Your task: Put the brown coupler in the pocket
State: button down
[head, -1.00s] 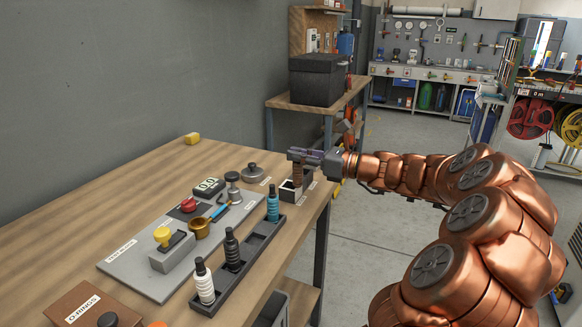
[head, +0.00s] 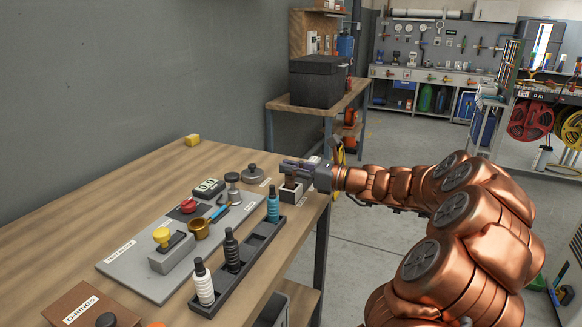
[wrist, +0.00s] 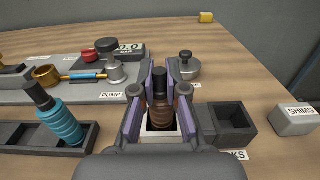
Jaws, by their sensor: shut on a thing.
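The brown coupler (wrist: 162,112) is ribbed with a dark top and stands upright between the purple finger pads of my gripper (wrist: 160,96) in the wrist view. My gripper is shut on it. Below it is a small pocket box with a pale rim (wrist: 163,136), and the coupler's lower part appears to be inside that opening. Its bottom end is hidden. In the head view my gripper (head: 301,165) is low over the box (head: 290,193) near the table's right edge, and the coupler is mostly hidden by the fingers.
A dark open bin (wrist: 233,123) stands right beside the gripper, with a grey SHIMS block (wrist: 296,120) beyond. A long tray (head: 238,266) holds teal, black and white bottle-like couplers. A grey pump board (head: 130,262) lies left. A round dark-knobbed weight (head: 252,173) stands close behind.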

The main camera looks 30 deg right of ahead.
jog(key=c, duration=1.2)
grip_release()
jog(key=shift+d+r, duration=0.1)
jog(key=shift+r, duration=0.05)
jog(key=v, duration=1.1)
jog(key=shift+s+d, duration=0.2)
jog(key=shift+s, duration=0.2)
